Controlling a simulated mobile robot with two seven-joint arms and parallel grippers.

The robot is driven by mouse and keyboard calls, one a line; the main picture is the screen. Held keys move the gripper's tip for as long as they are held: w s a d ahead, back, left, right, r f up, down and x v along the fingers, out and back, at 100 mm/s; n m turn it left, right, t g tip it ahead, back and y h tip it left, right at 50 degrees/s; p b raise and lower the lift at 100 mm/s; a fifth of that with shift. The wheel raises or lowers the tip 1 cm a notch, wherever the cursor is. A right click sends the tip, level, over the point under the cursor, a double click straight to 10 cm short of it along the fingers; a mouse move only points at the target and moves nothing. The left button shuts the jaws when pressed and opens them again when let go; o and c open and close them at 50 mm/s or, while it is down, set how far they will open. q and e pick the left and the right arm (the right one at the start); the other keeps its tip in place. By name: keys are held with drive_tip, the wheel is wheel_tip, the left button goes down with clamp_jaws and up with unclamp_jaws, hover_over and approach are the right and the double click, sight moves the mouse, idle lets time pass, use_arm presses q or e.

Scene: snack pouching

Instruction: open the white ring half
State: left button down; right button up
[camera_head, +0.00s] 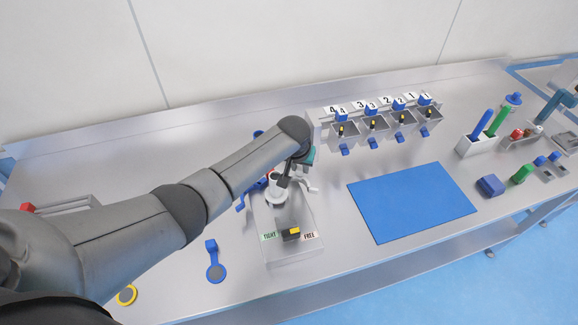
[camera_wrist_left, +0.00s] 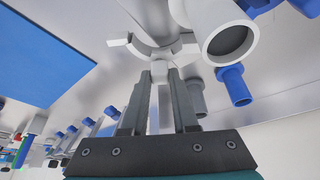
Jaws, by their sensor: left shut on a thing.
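The white ring half (camera_head: 275,196) sits on the fixture with the TIGHT and FREE labels, partly hidden by my left arm. In the left wrist view the white ring half (camera_wrist_left: 150,48) has short arms sticking out and a small tab towards me. My left gripper (camera_head: 285,181) is over it, its fingers pointing down. In the left wrist view my left gripper (camera_wrist_left: 160,82) has its fingers on either side of the tab and is shut on it. How far the ring half is swung is hard to tell. My right gripper is not in view.
A black and yellow knob (camera_head: 291,233) stands between the labels on the fixture tray (camera_head: 288,255). A blue mat (camera_head: 412,202) lies to the right. Numbered bins (camera_head: 375,128) stand behind it. A white pipe end (camera_wrist_left: 230,40) is close beside the ring.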

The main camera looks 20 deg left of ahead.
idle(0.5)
use_arm(q)
drive_tip(key=c, duration=0.7)
unclamp_jaws()
drive_tip(key=shift+r, duration=0.1)
drive_tip(key=shift+r, duration=0.25)
drive_tip(key=p+v, duration=0.2)
drive_tip(key=v, duration=1.2)
drive_tip(key=shift+s+d+r+p, duration=0.15)
drive_tip(key=shift+s+p, duration=0.1)
drive_tip(key=shift+p, duration=0.05)
